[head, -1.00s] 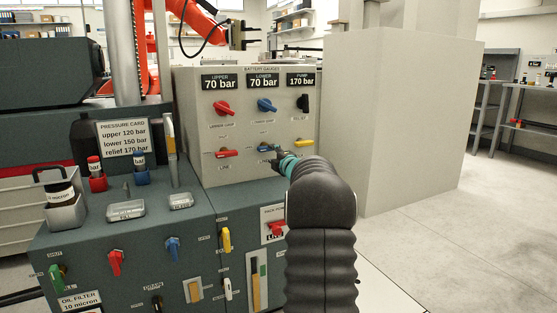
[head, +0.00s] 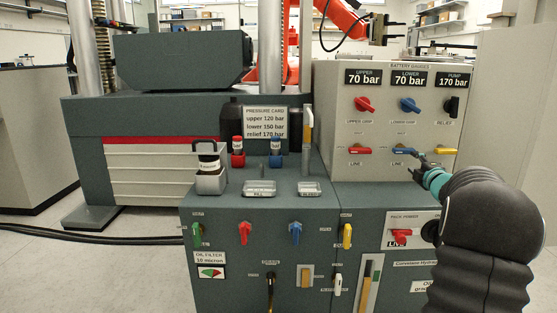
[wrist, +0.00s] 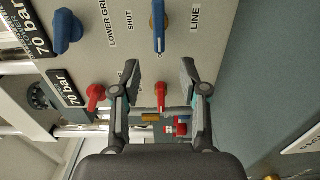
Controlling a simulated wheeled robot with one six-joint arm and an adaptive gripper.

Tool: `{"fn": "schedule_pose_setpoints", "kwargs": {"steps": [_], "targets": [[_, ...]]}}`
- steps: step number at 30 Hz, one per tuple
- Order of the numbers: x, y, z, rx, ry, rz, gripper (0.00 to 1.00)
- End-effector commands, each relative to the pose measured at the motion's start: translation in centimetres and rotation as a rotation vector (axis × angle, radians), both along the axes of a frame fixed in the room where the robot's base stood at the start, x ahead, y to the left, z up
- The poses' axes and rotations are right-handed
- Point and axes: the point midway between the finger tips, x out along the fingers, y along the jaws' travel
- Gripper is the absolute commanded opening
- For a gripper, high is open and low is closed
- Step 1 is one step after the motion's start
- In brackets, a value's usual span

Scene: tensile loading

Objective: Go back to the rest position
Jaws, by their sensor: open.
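My gripper (head: 425,167) is at the front of the gauge panel (head: 335,120), close to the blue line lever (head: 404,151). In the wrist view my gripper (wrist: 160,72) has its two fingers spread wide, with nothing held between them. The blue line lever (wrist: 158,28) is ahead of the fingertips there, and the red line lever (wrist: 160,96) shows in the gap between the fingers. I cannot tell from these views whether a fingertip touches the panel or a lever.
A yellow lever (head: 444,150) is right of the blue one. Below is the dark green pack (head: 320,225) with levers, trays and a pressure card (head: 265,123). A red arm (head: 340,14) hangs behind the panel. Open floor (head: 100,275) lies at the left.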

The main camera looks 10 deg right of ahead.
Motion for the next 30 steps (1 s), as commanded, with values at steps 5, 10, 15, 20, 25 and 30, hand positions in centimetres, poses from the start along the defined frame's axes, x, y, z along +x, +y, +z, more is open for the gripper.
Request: {"fn": "schedule_pose_setpoints", "kwargs": {"steps": [5, 10, 15, 20, 25, 30], "targets": [[-0.1, 2.5, 2.4, 0.065, 0.001, -0.032, 0.44], [-1.7, 8.2, 6.1, 0.246, 0.016, -0.115, 0.44], [-4.9, 14.5, 8.1, 0.461, 0.048, -0.205, 0.44], [-9.2, 20.5, 8.6, 0.667, 0.095, -0.283, 0.44], [-15.0, 26.9, 7.8, 0.885, 0.170, -0.362, 0.44], [-21.7, 33.2, 5.9, 1.092, 0.276, -0.443, 0.44]]}}
